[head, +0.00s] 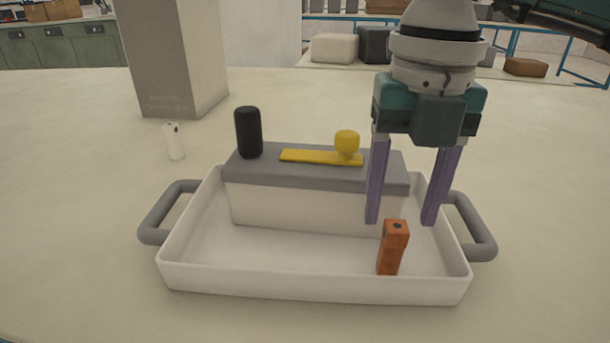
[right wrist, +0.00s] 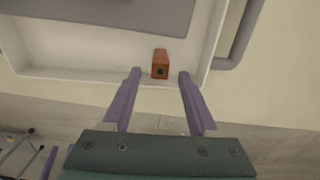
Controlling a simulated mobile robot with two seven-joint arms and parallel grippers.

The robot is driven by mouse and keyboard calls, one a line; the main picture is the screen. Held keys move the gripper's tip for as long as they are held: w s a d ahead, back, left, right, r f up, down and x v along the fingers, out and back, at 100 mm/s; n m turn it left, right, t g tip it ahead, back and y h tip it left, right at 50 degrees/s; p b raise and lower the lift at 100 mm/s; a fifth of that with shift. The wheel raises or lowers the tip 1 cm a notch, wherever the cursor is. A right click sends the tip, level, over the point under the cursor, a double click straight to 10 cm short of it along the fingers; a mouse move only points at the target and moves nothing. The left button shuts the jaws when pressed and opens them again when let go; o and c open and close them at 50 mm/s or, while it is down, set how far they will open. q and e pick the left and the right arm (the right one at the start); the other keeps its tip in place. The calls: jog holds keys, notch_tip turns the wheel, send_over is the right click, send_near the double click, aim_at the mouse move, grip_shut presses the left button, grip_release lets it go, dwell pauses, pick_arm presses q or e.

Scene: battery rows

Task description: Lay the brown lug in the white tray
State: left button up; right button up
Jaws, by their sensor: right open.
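The brown lug (head: 391,250), an orange-brown block with a dark hole in its top, stands upright inside the white tray (head: 310,285), near its front right. It also shows in the right wrist view (right wrist: 160,62). The white tray has two grey handles. My right gripper (head: 401,222) points down, open and empty, over the right part of the tray. In the right wrist view its fingertips (right wrist: 160,72) appear on either side of the lug, with gaps on both sides. I cannot tell how high they are above the tray floor. My left gripper is out of view.
A grey-topped block (head: 300,203) fills the back of the tray, carrying a black cylinder (head: 249,133), a yellow strip (head: 308,157) and a yellow knob (head: 347,143). A small white cylinder (head: 174,141) and a pillar (head: 175,60) stand behind left. The table's left is clear.

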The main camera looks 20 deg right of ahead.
aim_at(397, 226)
notch_tip(397, 226, up, 5)
jog(key=shift+r, duration=0.2)
